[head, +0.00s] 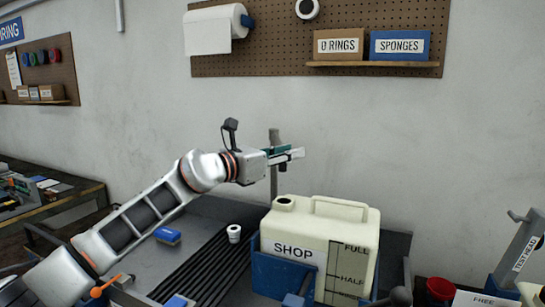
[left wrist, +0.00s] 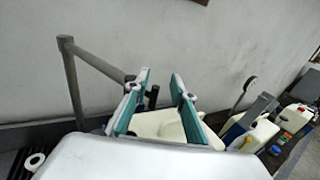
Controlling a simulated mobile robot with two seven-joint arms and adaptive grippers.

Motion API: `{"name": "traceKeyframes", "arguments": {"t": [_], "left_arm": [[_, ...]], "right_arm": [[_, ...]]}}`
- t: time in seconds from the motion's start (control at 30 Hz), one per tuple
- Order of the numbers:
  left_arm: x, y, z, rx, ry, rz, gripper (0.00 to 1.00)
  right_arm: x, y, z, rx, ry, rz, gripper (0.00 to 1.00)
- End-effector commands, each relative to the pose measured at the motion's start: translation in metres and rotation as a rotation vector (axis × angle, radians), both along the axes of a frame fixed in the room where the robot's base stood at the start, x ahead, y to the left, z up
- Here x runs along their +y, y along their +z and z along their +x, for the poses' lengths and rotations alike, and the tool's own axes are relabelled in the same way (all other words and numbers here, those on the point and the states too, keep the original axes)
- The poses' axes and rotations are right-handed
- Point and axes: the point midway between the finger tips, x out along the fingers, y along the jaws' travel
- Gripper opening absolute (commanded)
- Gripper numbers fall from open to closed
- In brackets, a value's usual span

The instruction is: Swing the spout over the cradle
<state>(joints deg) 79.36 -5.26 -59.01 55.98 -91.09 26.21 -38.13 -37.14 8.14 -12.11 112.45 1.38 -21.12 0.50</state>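In the left wrist view the grey spout arm (left wrist: 98,62) runs from the post top to my left finger. A short dark piece (left wrist: 153,97) shows between the fingers; I cannot tell if it is the spout's tip. My left gripper (head: 292,154) is open beside the spout arm, above the jug, its teal fingers apart in the left wrist view (left wrist: 158,103). The blue cradle (head: 284,279) holds a cream SHOP jug (head: 300,230). I cannot make out my right gripper.
A white roll (head: 234,233) and a blue sponge-like block (head: 167,236) lie on the grey bench left of the jug. A red container (head: 440,289) and a TEST HEAD stand (head: 524,246) are at the right. The wall space above the jug is clear.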

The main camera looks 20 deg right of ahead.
Motion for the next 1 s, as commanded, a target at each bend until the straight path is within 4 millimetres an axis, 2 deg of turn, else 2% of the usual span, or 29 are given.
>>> {"name": "traceKeyframes", "arguments": {"t": [0.7, 1.0], "left_arm": [[0.093, -0.002, -0.044, 0.002, -0.004, 0.001, 0.24], [0.103, -0.001, -0.05, 0.001, -0.004, 0.001, 0.24]], "right_arm": [[0.001, 0.0, 0.0, 0.001, -0.001, 0.003, 0.4], [0.001, 0.0, 0.0, 0.001, -0.001, 0.003, 0.4]]}}
